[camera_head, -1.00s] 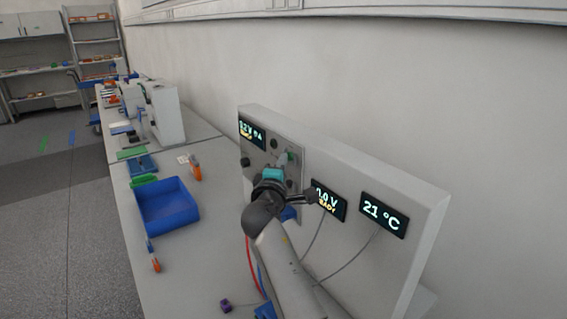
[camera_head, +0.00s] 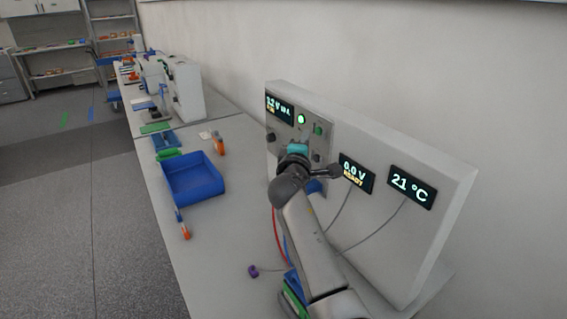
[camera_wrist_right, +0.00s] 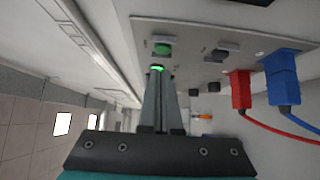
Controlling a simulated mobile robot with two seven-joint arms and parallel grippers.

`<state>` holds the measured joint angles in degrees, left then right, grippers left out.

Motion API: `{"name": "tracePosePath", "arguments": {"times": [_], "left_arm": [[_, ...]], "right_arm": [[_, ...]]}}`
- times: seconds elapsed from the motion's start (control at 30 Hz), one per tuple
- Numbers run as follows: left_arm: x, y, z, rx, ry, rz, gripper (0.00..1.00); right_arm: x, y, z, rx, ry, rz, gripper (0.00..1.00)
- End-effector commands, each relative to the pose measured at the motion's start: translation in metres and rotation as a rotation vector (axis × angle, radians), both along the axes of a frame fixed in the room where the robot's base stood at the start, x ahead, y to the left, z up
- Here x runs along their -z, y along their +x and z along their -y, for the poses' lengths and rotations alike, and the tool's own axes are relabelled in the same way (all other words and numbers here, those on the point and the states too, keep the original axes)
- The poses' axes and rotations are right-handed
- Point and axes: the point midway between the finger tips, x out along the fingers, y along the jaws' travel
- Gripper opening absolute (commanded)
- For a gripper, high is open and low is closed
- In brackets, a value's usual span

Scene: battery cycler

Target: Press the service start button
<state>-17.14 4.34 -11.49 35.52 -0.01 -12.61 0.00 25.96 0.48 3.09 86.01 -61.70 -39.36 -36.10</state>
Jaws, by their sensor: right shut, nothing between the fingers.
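The grey cycler (camera_head: 440,215) stands on the bench with its panel facing left. A green button (camera_head: 318,129) sits on its upper panel; a green button also shows in the right wrist view (camera_wrist_right: 162,48). A round lamp (camera_head: 301,119) beside it glows green. My right gripper (camera_wrist_right: 157,76) is shut and empty, pointing at the panel. In the wrist view its tips overlap a green glow just below the button; I cannot tell whether they touch. In the head view the gripper (camera_head: 303,147) is just below the button, its tips mostly hidden. My left gripper is not in view.
Red (camera_wrist_right: 240,90) and blue (camera_wrist_right: 282,78) plugs with cables sit beside the fingers. Displays (camera_head: 357,174) line the cycler front. A blue bin (camera_head: 192,190), an orange-handled tool (camera_head: 183,224) and a purple piece (camera_head: 253,271) lie on the bench. The wall is close behind.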

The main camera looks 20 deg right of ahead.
Motion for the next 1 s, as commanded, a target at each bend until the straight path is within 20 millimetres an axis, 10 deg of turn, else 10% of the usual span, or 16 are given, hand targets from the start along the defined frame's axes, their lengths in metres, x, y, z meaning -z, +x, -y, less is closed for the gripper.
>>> {"name": "tracePosePath", "arguments": {"times": [0.23, 0.5, 1.0], "left_arm": [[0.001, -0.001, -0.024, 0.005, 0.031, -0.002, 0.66], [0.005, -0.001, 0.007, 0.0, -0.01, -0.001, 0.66], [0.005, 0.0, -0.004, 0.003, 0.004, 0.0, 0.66]], "right_arm": [[0.002, -0.033, -0.028, -0.006, 0.002, 0.0, 0.0], [0.002, -0.066, -0.054, -0.007, 0.002, -0.001, 0.0], [0.001, -0.079, -0.064, -0.007, 0.001, 0.0, 0.0]]}}
